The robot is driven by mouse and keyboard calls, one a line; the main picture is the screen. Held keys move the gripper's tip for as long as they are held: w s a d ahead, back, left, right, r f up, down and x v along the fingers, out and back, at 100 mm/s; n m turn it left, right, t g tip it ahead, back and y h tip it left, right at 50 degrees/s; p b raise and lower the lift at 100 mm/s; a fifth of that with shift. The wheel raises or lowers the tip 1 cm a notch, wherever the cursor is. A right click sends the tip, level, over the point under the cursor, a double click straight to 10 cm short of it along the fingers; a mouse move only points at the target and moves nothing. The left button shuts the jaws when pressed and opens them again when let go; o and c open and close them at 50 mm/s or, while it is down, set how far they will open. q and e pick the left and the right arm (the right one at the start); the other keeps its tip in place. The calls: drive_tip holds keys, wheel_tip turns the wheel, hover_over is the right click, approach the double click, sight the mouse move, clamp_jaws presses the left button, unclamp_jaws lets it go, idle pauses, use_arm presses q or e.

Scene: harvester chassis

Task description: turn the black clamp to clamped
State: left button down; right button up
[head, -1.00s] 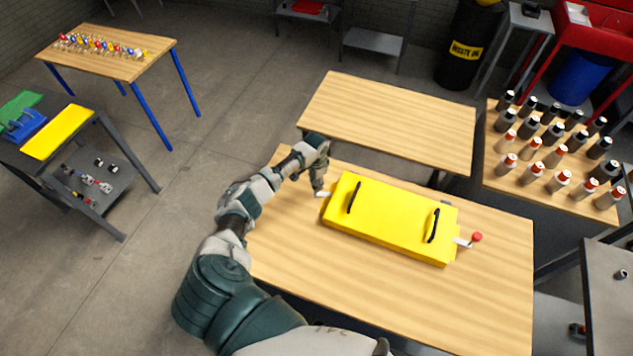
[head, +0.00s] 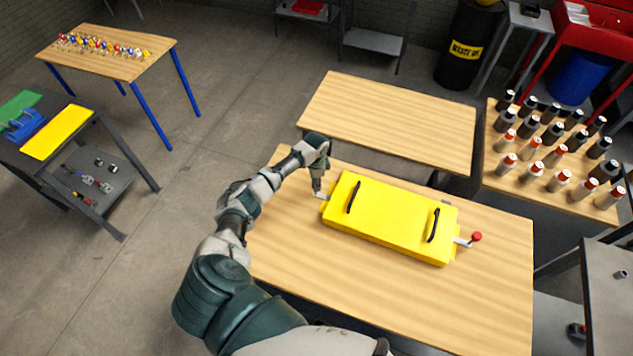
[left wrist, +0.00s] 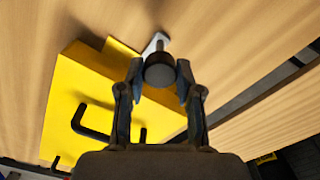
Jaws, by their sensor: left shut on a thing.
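The yellow chassis box (head: 390,222) with two black handles lies on the wooden table. The black clamp sits at its left end; its metal lever (head: 321,195) shows in the head view, while its knob is hidden there by my gripper. In the left wrist view the round black knob (left wrist: 160,70) stands between the fingers, with the pale lever (left wrist: 155,42) behind it. My left gripper (head: 317,187) points down and is shut on the black knob; it also shows in the left wrist view (left wrist: 162,76). A red-knobbed clamp (head: 476,237) sits at the box's right end. My right gripper is out of view.
The box's table (head: 400,305) has bare wood in front and at the right. A second empty wooden table (head: 390,118) stands behind it. Bottles (head: 561,154) fill a table at the right. A grey cart (head: 95,190) stands at the left.

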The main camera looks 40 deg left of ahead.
use_arm(q)
drive_tip(key=shift+a, duration=0.1)
drive_tip(key=c, duration=0.9)
unclamp_jaws()
drive_tip(key=shift+o, duration=0.7)
drive_tip(key=shift+a, duration=0.1)
wheel_tip(320, 180, up, 12)
drive_tip(key=shift+f, duration=0.15)
